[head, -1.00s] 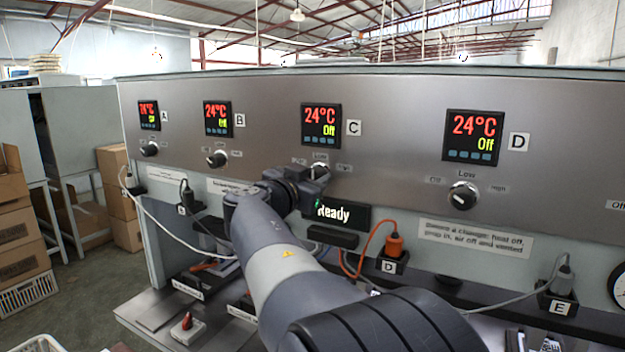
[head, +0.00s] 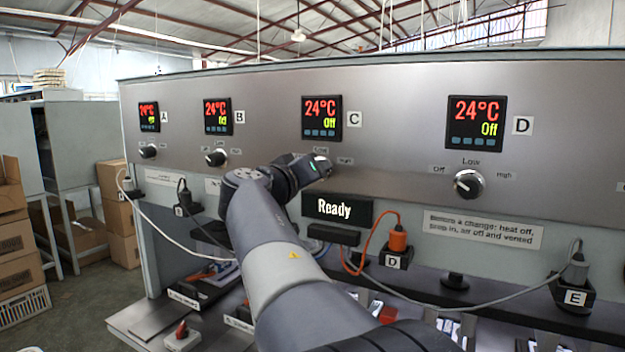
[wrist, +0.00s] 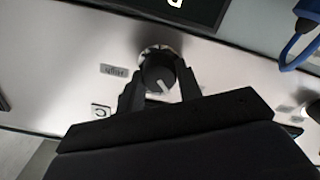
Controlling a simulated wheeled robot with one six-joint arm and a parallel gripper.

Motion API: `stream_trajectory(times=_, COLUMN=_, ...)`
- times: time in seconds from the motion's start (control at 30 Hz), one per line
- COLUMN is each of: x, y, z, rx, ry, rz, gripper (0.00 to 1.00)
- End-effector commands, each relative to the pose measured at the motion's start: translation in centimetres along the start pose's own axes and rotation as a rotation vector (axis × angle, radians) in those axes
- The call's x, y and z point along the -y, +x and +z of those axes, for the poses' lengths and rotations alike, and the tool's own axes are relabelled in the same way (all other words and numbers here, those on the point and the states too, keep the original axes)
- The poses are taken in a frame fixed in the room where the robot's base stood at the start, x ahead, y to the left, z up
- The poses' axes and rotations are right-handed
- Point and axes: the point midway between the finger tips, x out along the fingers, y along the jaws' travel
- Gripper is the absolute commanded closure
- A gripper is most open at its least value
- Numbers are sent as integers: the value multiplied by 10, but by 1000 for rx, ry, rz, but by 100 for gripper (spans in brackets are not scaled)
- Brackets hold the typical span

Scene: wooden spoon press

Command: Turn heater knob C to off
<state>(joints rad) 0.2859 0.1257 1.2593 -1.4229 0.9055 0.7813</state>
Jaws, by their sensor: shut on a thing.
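Knob C (wrist: 160,72) is a dark round knob with a white pointer mark on the grey panel. In the wrist view my gripper (wrist: 160,84) has one finger on each side of it and is shut on it. The pointer slants toward the lower right of that view, away from the "High" label (wrist: 114,70) at left. In the head view my gripper (head: 318,168) covers knob C. The display above it (head: 322,117) reads 24°C and Off, beside the C label (head: 354,119).
Knob D (head: 468,184) stands to the right, knobs B (head: 215,158) and A (head: 148,152) to the left. Below my gripper are a "Ready" screen (head: 337,209) and an orange plug (head: 398,238) with its cable. A blue cable (wrist: 297,52) shows in the wrist view.

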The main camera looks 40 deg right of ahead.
Motion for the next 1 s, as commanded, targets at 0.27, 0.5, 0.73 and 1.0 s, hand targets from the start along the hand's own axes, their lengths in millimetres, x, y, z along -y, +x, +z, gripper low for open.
stream_trajectory(times=0.27, x=1, y=0, z=0, rx=0, ry=-180, rz=0, gripper=89)
stream_trajectory(times=0.5, x=1, y=0, z=0, rx=1, ry=-261, rz=0, gripper=89)
stream_trajectory(times=0.73, x=1, y=0, z=0, rx=1, ry=-286, rz=0, gripper=89)
stream_trajectory(times=1.0, x=1, y=0, z=0, rx=0, ry=-288, rz=0, gripper=89)
